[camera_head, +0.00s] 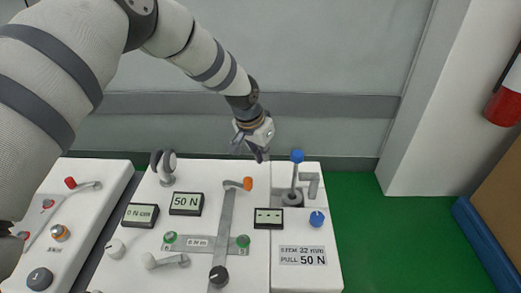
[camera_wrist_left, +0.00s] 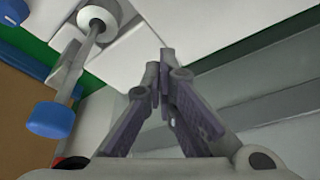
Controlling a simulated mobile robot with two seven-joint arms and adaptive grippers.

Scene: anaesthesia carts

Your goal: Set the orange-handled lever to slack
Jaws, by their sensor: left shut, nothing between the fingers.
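The orange-handled lever (camera_head: 247,184) is on the white cart top. Its short grey arm sits at the far end of a long grey bar (camera_head: 225,230), with the orange grip pointing right. My left gripper (camera_head: 261,155) is above the back edge of the cart, behind and slightly right of the orange grip and apart from it. It is shut and empty; its fingertips also meet in the left wrist view (camera_wrist_left: 162,62). The orange grip does not show in the left wrist view. My right gripper is not in view.
A blue-knobbed upright stick (camera_head: 297,170) stands close right of my left gripper, also large in the left wrist view (camera_wrist_left: 50,120). A "50 N" display (camera_head: 186,203) and a dashed display (camera_head: 268,218) flank the bar. Green floor (camera_head: 385,245) is clear to the right.

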